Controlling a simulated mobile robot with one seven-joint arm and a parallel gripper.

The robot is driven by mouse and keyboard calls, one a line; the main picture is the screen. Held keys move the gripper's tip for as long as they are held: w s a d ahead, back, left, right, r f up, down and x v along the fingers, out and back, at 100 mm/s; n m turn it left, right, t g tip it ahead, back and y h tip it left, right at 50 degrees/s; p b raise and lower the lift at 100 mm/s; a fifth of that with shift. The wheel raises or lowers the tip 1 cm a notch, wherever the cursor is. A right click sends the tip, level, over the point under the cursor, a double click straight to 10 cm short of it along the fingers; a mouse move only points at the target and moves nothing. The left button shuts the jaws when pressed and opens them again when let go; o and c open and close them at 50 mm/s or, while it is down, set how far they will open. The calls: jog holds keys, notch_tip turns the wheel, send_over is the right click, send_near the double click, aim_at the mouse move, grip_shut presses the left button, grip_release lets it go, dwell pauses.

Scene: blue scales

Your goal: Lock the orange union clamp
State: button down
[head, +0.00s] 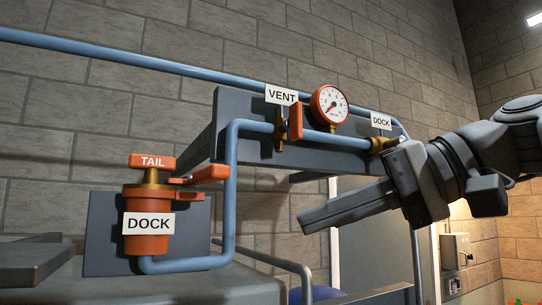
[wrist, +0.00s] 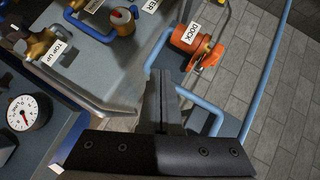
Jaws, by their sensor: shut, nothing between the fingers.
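The orange union fitting labelled DOCK (head: 146,242) stands upright at the left in the head view, with a brass neck and an orange TAIL handle (head: 152,162) on top. An orange lever (head: 206,173) sticks out to the right from its upper side, with a shorter orange tab below it. The fitting also shows at the upper right in the wrist view (wrist: 183,43), where its far side is hidden. My gripper (head: 304,222) is shut and empty, pointing left. Its fingertips are to the right of the fitting and lever, apart from both.
A blue pipe (head: 231,190) rises between the fitting and my gripper. Behind, a grey panel carries an orange VENT handle (head: 296,121), a pressure gauge (head: 329,105) and a brass DOCK valve (head: 381,144).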

jog(key=w+d+r+m+g+y+p, duration=0.1)
jog(key=w+d+r+g+y+p, duration=0.15)
jog(key=d+r+y, duration=0.2)
jog(key=p, duration=0.2)
send_near(195, 176)
jog(key=a, duration=0.1)
jog(key=w+a, duration=0.1)
jog(key=a, duration=0.1)
jog(key=shift+r+m+t, duration=0.25)
jog(key=shift+m+t, duration=0.05)
jog(key=shift+t, duration=0.05)
jog(key=shift+s+a+b, duration=0.1)
jog(key=shift+b, duration=0.2)
jog(key=shift+s+a+b, duration=0.65)
jog(key=shift+b, duration=0.05)
